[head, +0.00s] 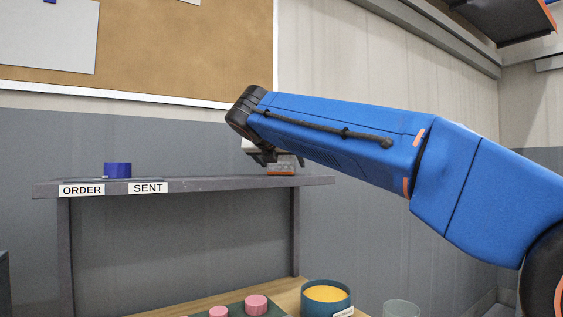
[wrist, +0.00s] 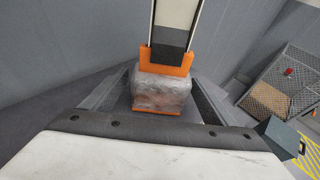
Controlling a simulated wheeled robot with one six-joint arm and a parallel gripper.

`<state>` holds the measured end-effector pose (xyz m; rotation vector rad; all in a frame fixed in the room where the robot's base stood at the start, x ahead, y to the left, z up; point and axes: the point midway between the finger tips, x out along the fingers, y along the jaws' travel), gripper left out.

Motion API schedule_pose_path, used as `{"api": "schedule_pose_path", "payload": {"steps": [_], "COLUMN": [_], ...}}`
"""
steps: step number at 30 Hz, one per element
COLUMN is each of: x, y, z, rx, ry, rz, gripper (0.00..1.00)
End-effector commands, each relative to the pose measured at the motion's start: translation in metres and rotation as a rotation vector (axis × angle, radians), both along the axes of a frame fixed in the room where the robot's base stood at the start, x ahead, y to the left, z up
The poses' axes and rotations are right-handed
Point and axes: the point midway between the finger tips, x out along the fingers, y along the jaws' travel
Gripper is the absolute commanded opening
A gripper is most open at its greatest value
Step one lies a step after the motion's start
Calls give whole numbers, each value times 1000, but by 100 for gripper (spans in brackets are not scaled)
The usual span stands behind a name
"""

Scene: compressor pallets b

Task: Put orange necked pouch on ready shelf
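My gripper (head: 262,157) is at the right end of the dark grey shelf (head: 215,183), low over its top. A small orange item (head: 281,169) with a greyish upper part is at its tip, near the shelf top. In the wrist view, a clear-wrapped, wrinkled block (wrist: 160,92) with orange at its bottom edge lies ahead of the white gripper body. Dark finger-like bars flank it, and I cannot tell whether they touch it. An orange bracket-like part (wrist: 165,63) is against its top. No pouch neck is clearly visible. The shelf labels read ORDER and SENT.
A blue cup-like item (head: 117,170) stands on the shelf's left part. Below are a wooden surface with pink round pieces (head: 256,303), a teal bowl with yellow contents (head: 326,296) and a clear glass (head: 401,307). The shelf's middle is clear.

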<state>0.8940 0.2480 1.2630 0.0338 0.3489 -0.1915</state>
Motion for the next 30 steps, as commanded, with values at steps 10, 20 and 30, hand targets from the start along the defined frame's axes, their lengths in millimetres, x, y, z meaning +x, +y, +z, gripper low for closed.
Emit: {"api": "schedule_pose_path", "payload": {"steps": [10, 20, 30], "x": [-4, -52, -100], "y": [1, 11, 20], "z": [2, 20, 37], "rx": [0, 1, 0], "ry": [0, 0, 0], "rz": [1, 4, 2], "gripper": [79, 79, 79]}}
